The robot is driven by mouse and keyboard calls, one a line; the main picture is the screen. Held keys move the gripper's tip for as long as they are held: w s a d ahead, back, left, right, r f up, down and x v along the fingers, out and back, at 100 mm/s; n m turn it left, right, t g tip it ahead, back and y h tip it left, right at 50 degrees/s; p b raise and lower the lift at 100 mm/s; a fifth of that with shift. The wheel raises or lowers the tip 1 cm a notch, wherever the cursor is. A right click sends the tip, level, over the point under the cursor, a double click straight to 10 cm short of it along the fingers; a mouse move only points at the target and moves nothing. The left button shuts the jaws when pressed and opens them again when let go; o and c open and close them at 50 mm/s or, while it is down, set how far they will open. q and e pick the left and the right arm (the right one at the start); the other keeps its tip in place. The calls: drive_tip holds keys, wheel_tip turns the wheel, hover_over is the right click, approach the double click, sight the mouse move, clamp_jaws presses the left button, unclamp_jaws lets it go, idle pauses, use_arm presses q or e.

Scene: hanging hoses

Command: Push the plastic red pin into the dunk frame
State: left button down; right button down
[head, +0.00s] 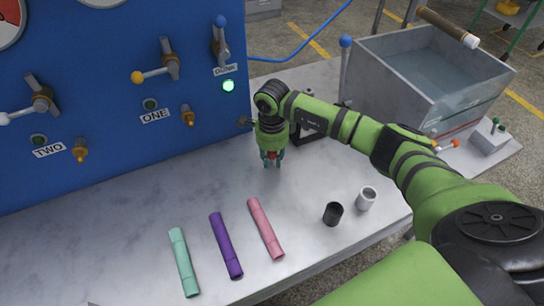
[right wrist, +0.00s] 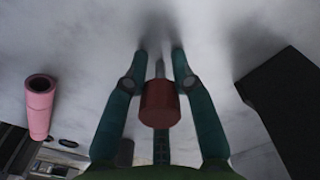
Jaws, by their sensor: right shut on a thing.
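My right gripper (head: 272,160) is above the grey table, pointing down, shut on the red pin (head: 271,155). In the right wrist view, the red pin (right wrist: 160,105) sits between the two teal fingers (right wrist: 160,55), with its thin metal tip pointing past its red head toward the table. A black frame (head: 308,136), which looks like the dunk frame, stands on the table just behind and right of my right gripper, partly hidden by my arm. A black shape (right wrist: 292,105) at the right of the wrist view may be part of it. My left gripper is out of view.
Pink (head: 265,228), purple (head: 226,246) and mint (head: 184,262) tubes lie in front. A black cup (head: 333,214) and a grey cup (head: 367,198) stand to the right. A water tank (head: 440,100) is at the back right. The blue panel (head: 120,90) with valves rises behind.

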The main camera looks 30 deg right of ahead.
drive_tip(key=c, duration=1)
unclamp_jaws()
drive_tip(key=shift+c, duration=0.2)
